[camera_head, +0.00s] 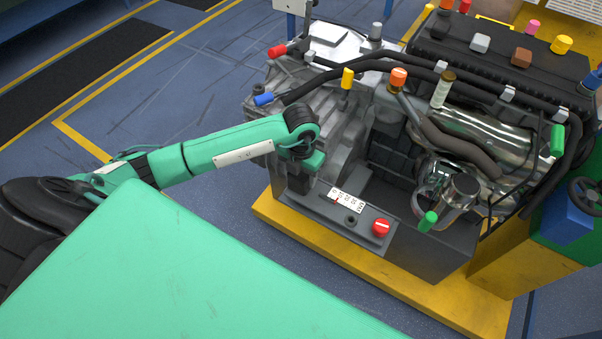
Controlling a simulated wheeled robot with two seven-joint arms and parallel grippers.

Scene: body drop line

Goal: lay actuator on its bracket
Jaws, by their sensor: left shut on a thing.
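My left gripper (298,182) reaches in from the left, pointing down at the near left corner of the engine assembly. It is shut, with a dark piece at its fingers, mostly hidden by the hand; it appears to be the actuator, but its shape is unclear. The gripper is over the left end of a dark grey ledge (335,212) that carries a white marked label (346,201) and a red knob (380,228). I cannot tell whether the held piece touches the ledge. No bracket can be made out for certain. My right gripper is not in view.
The silver gearbox housing (325,100) stands close behind the gripper. Black hoses with coloured caps cross above it, and a shiny cylinder (490,140) lies to the right. A yellow base (400,290) carries the assembly. The blue floor (215,95) to the left is clear.

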